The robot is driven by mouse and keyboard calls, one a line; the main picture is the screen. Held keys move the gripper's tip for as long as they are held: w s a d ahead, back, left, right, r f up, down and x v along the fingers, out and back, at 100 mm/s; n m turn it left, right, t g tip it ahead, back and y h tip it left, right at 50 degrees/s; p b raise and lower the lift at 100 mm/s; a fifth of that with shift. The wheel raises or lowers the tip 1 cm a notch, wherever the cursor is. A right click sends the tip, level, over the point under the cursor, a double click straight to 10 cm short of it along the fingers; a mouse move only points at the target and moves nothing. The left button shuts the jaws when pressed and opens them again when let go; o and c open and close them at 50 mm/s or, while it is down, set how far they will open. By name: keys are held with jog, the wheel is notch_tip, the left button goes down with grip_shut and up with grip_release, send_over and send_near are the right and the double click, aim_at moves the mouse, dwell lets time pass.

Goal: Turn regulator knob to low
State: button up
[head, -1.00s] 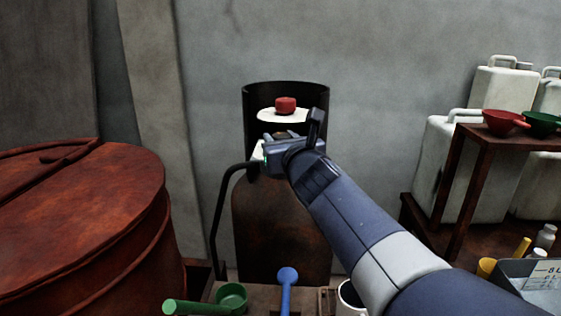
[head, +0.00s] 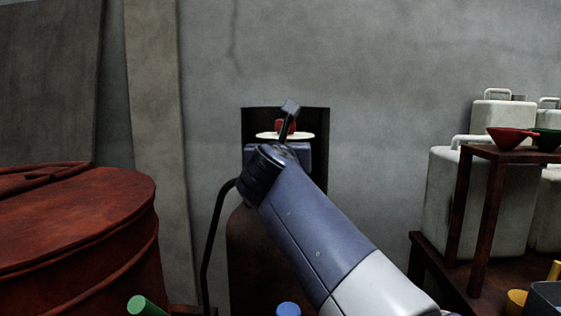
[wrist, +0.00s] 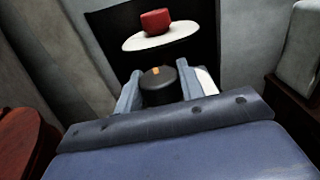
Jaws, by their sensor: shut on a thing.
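The regulator knob (wrist: 159,86) is a black round knob with an orange mark on top, in the wrist view. My gripper (wrist: 160,90) is shut on it, with one grey-blue finger on each side. The orange mark sits at the far side of the knob's top. In the head view my gripper (head: 283,150) is in front of the cylinder's collar and hides the knob. A red knob (head: 284,127) on a white disc (head: 300,136) stands just behind and above; both also show in the wrist view.
The rusty gas cylinder (head: 250,260) stands against the grey wall, with a dark hose (head: 212,240) curving down its left. A rust-red vat (head: 75,230) is at left. White jerrycans (head: 455,210) and a shelf with funnels (head: 507,138) are at right.

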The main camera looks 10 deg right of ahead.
jog(key=shift+f+m+g+h, duration=0.25)
jog(key=shift+m+g+h, duration=0.45)
jog(key=shift+m+h, duration=0.5)
jog(key=shift+h, duration=0.5)
jog(key=o, duration=1)
jog(key=shift+r, duration=0.15)
jog(key=shift+c, duration=0.2)
jog(key=shift+s+a+r, duration=0.1)
jog(key=shift+s+a, duration=0.25)
jog(key=shift+s, duration=0.15)
jog(key=p+v, duration=0.1)
jog(key=v, duration=0.8)
jog(key=shift+s+a, duration=0.15)
jog(key=shift+s, duration=0.15)
jog(key=shift+w, duration=0.1)
jog(key=b+x, duration=0.1)
jog(key=x, duration=0.9)
jog(key=shift+w+d, duration=0.25)
jog(key=shift+w, duration=0.05)
